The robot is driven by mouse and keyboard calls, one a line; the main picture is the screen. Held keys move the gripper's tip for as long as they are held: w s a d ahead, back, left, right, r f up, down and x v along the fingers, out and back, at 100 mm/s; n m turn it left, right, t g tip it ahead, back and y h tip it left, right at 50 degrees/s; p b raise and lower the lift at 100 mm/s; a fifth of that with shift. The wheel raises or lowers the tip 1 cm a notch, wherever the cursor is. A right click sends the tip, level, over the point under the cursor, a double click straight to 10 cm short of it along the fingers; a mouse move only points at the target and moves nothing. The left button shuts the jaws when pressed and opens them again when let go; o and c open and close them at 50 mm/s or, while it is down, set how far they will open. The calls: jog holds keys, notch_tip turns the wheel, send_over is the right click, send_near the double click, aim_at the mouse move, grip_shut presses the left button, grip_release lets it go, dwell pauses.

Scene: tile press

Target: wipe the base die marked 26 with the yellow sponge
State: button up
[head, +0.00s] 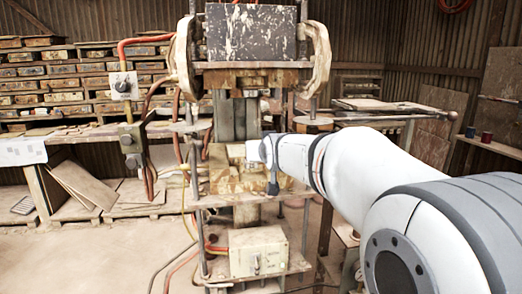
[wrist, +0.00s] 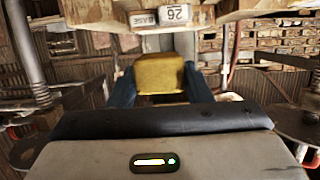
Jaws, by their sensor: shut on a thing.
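The yellow sponge (wrist: 160,75) sits between the two blue fingers of my gripper (wrist: 160,84) in the wrist view. My gripper is shut on it. A wooden die with a white label reading BASE and 26 (wrist: 108,14) spans the top edge of the wrist view, close to the sponge. A small gap seems to show between them, but I cannot tell if they touch. In the head view, the end of my arm is at the right side of the press, at the lower wooden block (head: 226,181). The sponge cannot be made out there.
The press has metal posts (head: 306,235) on its sides and a dark, worn upper block (head: 238,36). A control box (head: 258,252) sits low on the press, and hoses hang at its left. Shelves of wooden dies (head: 40,85) stand behind.

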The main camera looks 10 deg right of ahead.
jog(key=s+b, duration=0.3)
jog(key=s, duration=0.6)
jog(key=shift+b, duration=0.4)
jog(key=shift+s, duration=0.15)
